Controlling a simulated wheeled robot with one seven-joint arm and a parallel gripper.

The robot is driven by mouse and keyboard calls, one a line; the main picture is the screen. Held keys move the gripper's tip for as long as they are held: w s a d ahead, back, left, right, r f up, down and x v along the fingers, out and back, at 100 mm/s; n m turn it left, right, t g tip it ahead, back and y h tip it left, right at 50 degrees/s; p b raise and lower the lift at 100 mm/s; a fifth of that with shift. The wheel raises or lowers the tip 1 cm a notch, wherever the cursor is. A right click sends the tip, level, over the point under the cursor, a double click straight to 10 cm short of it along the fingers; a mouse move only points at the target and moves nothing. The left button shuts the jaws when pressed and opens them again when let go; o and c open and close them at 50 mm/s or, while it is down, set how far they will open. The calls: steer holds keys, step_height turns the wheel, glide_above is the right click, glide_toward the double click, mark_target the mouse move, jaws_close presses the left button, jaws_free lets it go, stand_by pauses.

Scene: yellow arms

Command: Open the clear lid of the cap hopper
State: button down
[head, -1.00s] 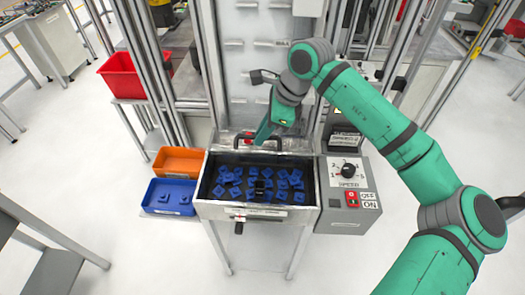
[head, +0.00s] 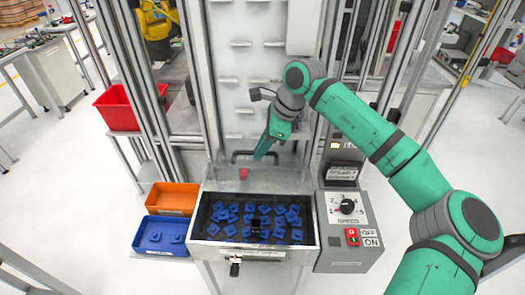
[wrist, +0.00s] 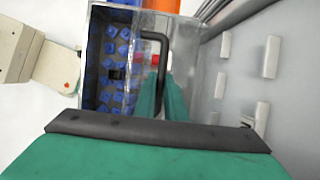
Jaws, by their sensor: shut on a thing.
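The cap hopper (head: 222,255) is a grey metal bin holding several blue caps (head: 235,217), and its front opening is uncovered in the head view. The clear lid (head: 290,178) is tilted up at the back of the hopper; its exact angle is hard to tell. Its black bar handle (head: 240,153) also shows in the wrist view (wrist: 150,36). My gripper (head: 262,156) is shut on the handle, its green fingers reaching down to it from the upper right. In the wrist view the fingers (wrist: 163,98) meet the handle and partly hide it.
An orange bin (head: 173,197) and a blue bin (head: 165,233) stand left of the hopper. A control box (head: 345,235) with a speed dial stands close on its right. A slotted grey panel (head: 245,75) rises behind. A red bin (head: 125,108) is further left.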

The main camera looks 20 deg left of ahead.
steer(key=shift+w+d, duration=0.15)
steer(key=shift+d, duration=0.1)
steer(key=shift+a, duration=0.15)
steer(key=c, duration=2.2)
jaws_free()
steer(key=shift+a, duration=0.1)
steer(key=o, duration=0.4)
steer(key=shift+d, duration=0.3)
steer(key=shift+a, duration=0.45)
steer(key=shift+s+a, duration=0.1)
steer(key=shift+s, duration=0.15)
steer(key=shift+w+d+r, duration=0.15)
steer(key=shift+d+r, duration=0.15)
steer(key=shift+r, duration=0.15)
steer(key=v, duration=0.9)
steer(key=shift+r, duration=0.4)
